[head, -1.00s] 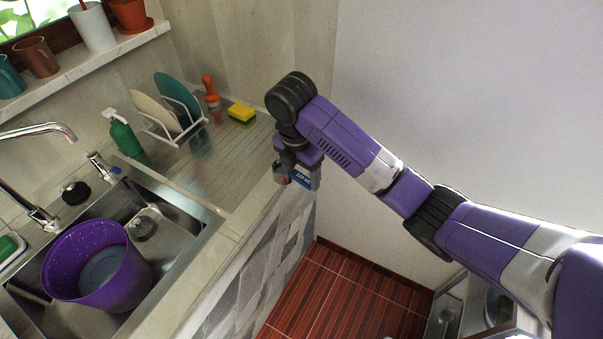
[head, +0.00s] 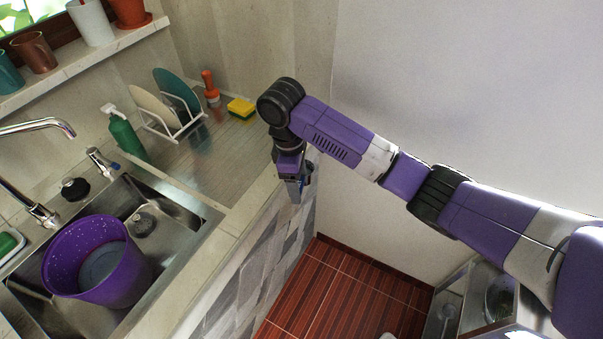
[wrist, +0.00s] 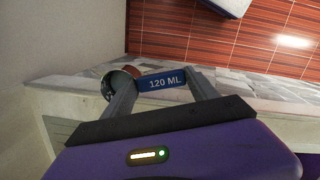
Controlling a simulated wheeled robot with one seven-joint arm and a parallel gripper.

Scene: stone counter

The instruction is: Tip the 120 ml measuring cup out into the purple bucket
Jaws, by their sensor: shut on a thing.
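The purple bucket (head: 128,283) stands in the sink at the left of the head view, with a greyish disc-like bottom or content showing inside. My gripper (wrist: 158,85) is shut on the measuring cup, whose blue handle (wrist: 162,83) reads "120 ML" in the wrist view. The cup's round bowl (wrist: 122,77) shows beyond the left finger, with a reddish patch at its rim; what it holds I cannot make out. In the head view my gripper (head: 293,183) hangs by the counter's front edge, well to the right of the bucket, and mostly hides the cup.
The sink (head: 185,222) is set in the counter, with a tap (head: 42,127) arching in from the left. A dish rack (head: 182,125) with plates, a green spray bottle (head: 124,136), an orange-handled brush (head: 210,88) and a yellow sponge (head: 241,107) stand behind. The drainboard's middle is clear.

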